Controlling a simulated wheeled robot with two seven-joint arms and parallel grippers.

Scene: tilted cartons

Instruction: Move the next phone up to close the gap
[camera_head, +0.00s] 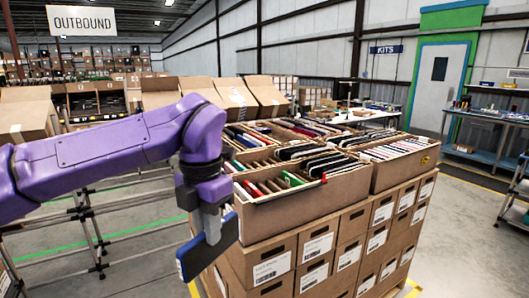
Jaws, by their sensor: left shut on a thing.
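My left gripper (212,215) hangs at the end of the purple left arm, to the left of the front carton. It is shut on a dark blue phone (208,252), held tilted outside the carton's left side. The front open carton (310,204) sits on the stack and holds several phones standing on edge between cardboard dividers. Red (252,189) and green (292,179) ones show near its front. Its near left part is partly hidden behind my gripper. My right gripper is not in view.
More open cartons of phones, such as the right one (405,170), stand beside and behind on stacked labelled boxes (320,245). A metal rack (95,235) with tilted cartons stands at left. Open floor (450,245) lies at right.

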